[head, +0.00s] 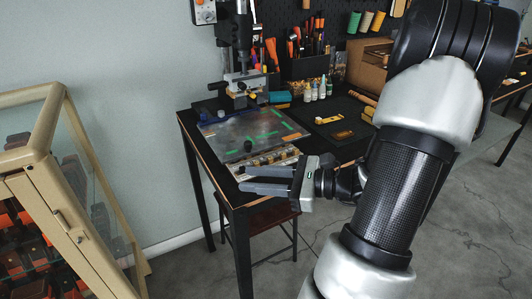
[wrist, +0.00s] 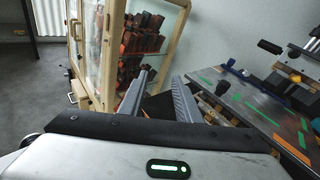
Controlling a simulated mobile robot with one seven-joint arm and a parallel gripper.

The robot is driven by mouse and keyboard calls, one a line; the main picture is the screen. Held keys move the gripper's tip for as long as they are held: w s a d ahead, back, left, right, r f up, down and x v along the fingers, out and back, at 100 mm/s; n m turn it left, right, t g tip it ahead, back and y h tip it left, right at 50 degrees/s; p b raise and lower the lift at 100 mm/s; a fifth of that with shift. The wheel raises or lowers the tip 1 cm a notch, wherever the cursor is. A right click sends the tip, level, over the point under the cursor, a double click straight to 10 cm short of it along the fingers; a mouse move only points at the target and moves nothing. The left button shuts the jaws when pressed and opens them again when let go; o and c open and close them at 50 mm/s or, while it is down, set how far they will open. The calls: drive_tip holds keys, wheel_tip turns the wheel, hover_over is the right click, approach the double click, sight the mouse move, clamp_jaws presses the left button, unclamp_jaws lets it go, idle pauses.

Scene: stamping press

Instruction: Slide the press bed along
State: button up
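The press (head: 238,50) is a dark upright machine at the back of the black table. In front of it lies the press bed (head: 228,132), a flat grey plate with green marks; it also shows at the right in the wrist view (wrist: 262,105). A dark knob (head: 248,146) stands on the bed's near edge; the wrist view shows it too (wrist: 222,88). My gripper (head: 246,179) is open and empty, with its fingers pointing left, just in front of the knob and the table's front edge. In the wrist view its fingers (wrist: 160,78) are spread, left of the knob and apart from it.
A strip of small blocks (head: 268,158) lies along the bed's front edge. A wooden-framed glass cabinet (head: 62,190) stands at left. A stool (head: 265,222) is under the table. Tools and bottles (head: 315,90) fill the table's back. Open floor lies between cabinet and table.

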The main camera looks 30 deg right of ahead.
drive_tip(key=d+m+t+h, duration=0.3)
drive_tip(key=d+m+t, duration=0.2)
drive_tip(key=d, duration=0.4)
drive_tip(key=b+x, duration=0.1)
drive_tip(key=x, duration=0.6)
drive_tip(key=shift+w+f, duration=0.2)
drive_tip(key=shift+w, duration=0.15)
clamp_jaws()
drive_tip(key=shift+c, duration=1.2)
unclamp_jaws()
